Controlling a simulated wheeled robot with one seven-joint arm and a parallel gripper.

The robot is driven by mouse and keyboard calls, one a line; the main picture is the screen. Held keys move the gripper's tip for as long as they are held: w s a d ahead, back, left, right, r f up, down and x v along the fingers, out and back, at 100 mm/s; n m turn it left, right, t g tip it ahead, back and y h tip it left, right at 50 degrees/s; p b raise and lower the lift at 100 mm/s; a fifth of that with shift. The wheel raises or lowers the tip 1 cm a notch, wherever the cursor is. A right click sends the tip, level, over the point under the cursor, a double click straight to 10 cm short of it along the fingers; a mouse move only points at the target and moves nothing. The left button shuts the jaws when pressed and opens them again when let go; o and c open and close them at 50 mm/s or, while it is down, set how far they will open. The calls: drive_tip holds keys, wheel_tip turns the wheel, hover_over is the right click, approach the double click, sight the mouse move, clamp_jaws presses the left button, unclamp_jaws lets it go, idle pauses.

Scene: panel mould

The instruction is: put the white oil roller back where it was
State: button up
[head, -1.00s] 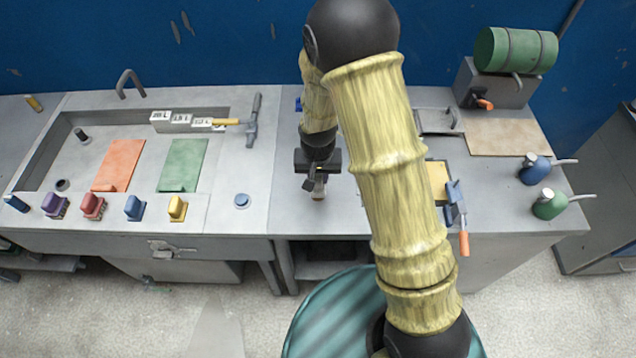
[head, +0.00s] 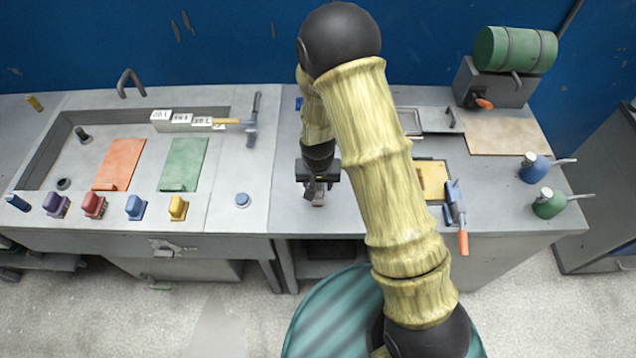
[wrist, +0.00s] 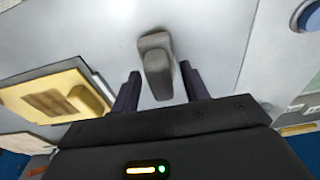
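My gripper (head: 318,186) is over the bench left of centre in the head view. In the wrist view its two dark fingers (wrist: 160,82) are apart, with a small grey block-shaped piece (wrist: 155,60) between or just beyond them; I see no finger clearly touching it. This piece is partly hidden under my gripper in the head view. I cannot pick out a white oil roller with certainty.
A yellow tray-like piece (head: 432,180) lies beside my arm and shows in the wrist view (wrist: 50,95). Blue (head: 534,168) and green (head: 548,203) cans stand right.

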drive_tip(key=shift+w+r, duration=0.1)
drive_tip(key=shift+r, duration=0.4)
wheel_tip(320, 180, up, 11)
drive_tip(key=s+b, duration=0.1)
drive_tip(key=b, duration=0.1)
drive_tip(key=shift+s+r, duration=0.15)
drive_tip(key=shift+s, duration=0.15)
idle(0.3)
drive_tip(key=s+d+r, duration=0.3)
drive_tip(key=s+d, duration=0.2)
drive_tip(key=d, duration=0.2)
drive_tip(key=s+d+r+t, duration=0.1)
drive_tip(key=s+d+r, duration=0.2)
drive_tip(key=s+d, duration=0.3)
drive_tip(key=shift+d+r, duration=0.3)
drive_tip(key=shift+d, duration=0.05)
drive_tip(key=shift+w, duration=0.1)
drive_tip(key=shift+c, duration=0.3)
